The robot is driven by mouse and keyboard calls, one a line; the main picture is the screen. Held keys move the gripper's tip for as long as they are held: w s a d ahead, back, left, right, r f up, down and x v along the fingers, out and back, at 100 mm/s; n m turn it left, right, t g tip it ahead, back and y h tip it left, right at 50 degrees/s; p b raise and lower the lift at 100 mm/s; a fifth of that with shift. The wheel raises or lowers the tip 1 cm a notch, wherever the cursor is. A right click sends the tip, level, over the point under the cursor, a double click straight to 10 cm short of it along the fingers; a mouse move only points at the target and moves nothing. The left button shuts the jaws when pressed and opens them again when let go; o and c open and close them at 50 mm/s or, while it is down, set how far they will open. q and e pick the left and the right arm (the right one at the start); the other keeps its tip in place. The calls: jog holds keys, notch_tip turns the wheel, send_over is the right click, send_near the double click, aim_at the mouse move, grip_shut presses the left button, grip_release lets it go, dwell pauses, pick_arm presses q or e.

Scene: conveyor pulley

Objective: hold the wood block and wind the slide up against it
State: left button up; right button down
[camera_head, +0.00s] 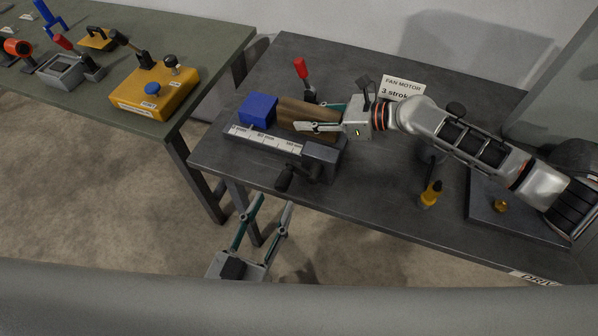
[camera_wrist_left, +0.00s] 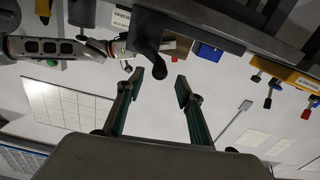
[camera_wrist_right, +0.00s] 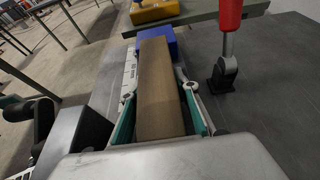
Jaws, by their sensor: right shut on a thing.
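The brown wood block (camera_head: 302,114) lies along the vice bed on the dark table, its far end at the blue jaw block (camera_head: 258,110). My right gripper (camera_head: 322,117) is shut on the wood block, with one finger on each side of it, as the right wrist view (camera_wrist_right: 160,100) also shows. The scale (camera_head: 265,138) runs along the front of the vice. The dark slide housing (camera_head: 322,158) is at its right end, with a black crank handle (camera_head: 286,178) pointing to the front. My left gripper (camera_head: 268,215) is open and empty, below the table's front edge and the crank; its fingers point up towards the crank handle (camera_wrist_left: 150,40).
A red-handled lever (camera_head: 301,70) stands behind the wood block. A yellow-based bottle (camera_head: 430,194) and a plate (camera_head: 485,205) are at the right. A sign card (camera_head: 402,88) stands at the back. A green table (camera_head: 215,40) with a yellow box (camera_head: 155,92) is at the left.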

dwell(0.6)
pick_arm(q)
jog(key=n, duration=3.6)
send_near(284, 181)
jog(key=shift+a+f+x, duration=0.1)
jog(key=shift+f+x, duration=0.1)
jog(key=shift+x, duration=1.6)
jog(key=shift+a+f+x, duration=0.1)
jog(key=shift+f+x, duration=0.15)
jog(key=shift+x, duration=1.5)
jog(key=shift+f+x, duration=0.2)
jog(key=shift+x, duration=1.6)
jog(key=shift+c, duration=0.3)
jog(key=c, duration=0.7)
